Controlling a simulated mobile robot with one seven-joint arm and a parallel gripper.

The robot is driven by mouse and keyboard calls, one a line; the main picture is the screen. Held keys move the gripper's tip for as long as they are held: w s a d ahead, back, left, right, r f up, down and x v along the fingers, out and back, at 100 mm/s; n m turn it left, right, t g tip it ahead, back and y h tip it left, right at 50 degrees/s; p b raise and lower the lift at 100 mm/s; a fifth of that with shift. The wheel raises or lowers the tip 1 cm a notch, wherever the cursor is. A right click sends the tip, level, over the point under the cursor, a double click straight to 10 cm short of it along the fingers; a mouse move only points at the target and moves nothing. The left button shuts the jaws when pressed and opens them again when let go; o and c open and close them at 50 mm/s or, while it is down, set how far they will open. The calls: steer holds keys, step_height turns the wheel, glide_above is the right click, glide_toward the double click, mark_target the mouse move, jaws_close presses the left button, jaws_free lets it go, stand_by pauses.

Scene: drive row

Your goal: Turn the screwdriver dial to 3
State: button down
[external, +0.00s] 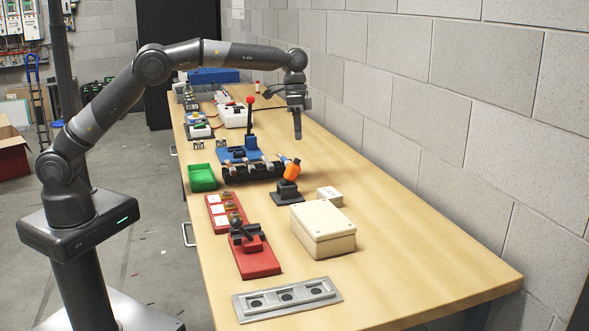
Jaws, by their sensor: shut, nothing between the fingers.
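An orange-and-black tool (291,171), which looks like the screwdriver, stands tilted in a black stand (287,193) near the middle of the workbench. Its dial and any numbers on it are too small to read. My gripper (297,132) points down, shut and empty, in the air above the bench. In the picture it is above and slightly right of the orange tool, apart from it.
A beige box (322,229) and a small white box (329,195) stand close to the tool. A blue fixture with a red-knobbed lever (250,115) and a green tray (202,177) are to the left. Red fixtures (255,258) are in front. The bench's right side (410,215) is clear beside the block wall.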

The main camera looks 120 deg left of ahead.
steer(key=shift+s+d+f, duration=0.3)
steer(key=shift+d+f, duration=0.05)
steer(key=shift+f, duration=0.55)
steer(key=shift+s+d+f, duration=0.3)
steer(key=shift+d+f, duration=0.1)
steer(key=shift+f, duration=0.5)
steer(key=shift+s+d+f, duration=0.3)
steer(key=shift+d+f, duration=0.05)
steer(key=shift+f, duration=0.55)
steer(key=shift+w+a+f, duration=0.25)
steer(key=shift+w+a, duration=0.1)
steer(key=shift+w, duration=0.1)
steer(key=shift+s+a+f, duration=0.1)
steer(key=shift+s+a, duration=0.1)
steer(key=shift+a, duration=0.1)
steer(key=shift+s, duration=0.1)
step_height(320, 180, up, 6)
steer(key=w+a, duration=0.1)
steer(key=a, duration=0.1)
steer(key=shift+w+f, duration=0.15)
